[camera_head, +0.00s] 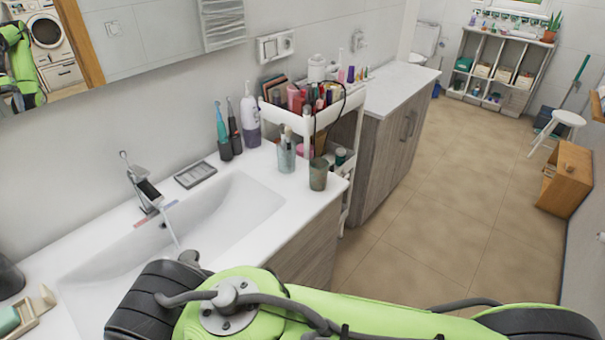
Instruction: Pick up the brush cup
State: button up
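A clear greenish cup (286,158) stands upright at the right end of the white sink counter, with what look like thin brushes rising out of it. A darker grey-green cup (318,176) stands just to its right, near the counter's edge. I cannot tell for sure which of the two is the brush cup. My green arm crosses the bottom of the view, in front of the counter and apart from both cups. My gripper is not in view.
A white cart (350,108) full of cosmetics stands behind the cups. Two electric toothbrushes (222,133) and a white bottle (250,118) stand to their left, by the wall. The basin (200,215) has a running tap (146,188).

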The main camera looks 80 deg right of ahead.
aim_at(318, 168)
jog(key=k+l+z, duration=0.1)
jog(key=l+z, duration=0.4)
jog(key=z, duration=0.2)
jog(key=l+z, duration=0.35)
jog(key=k+j, duration=0.05)
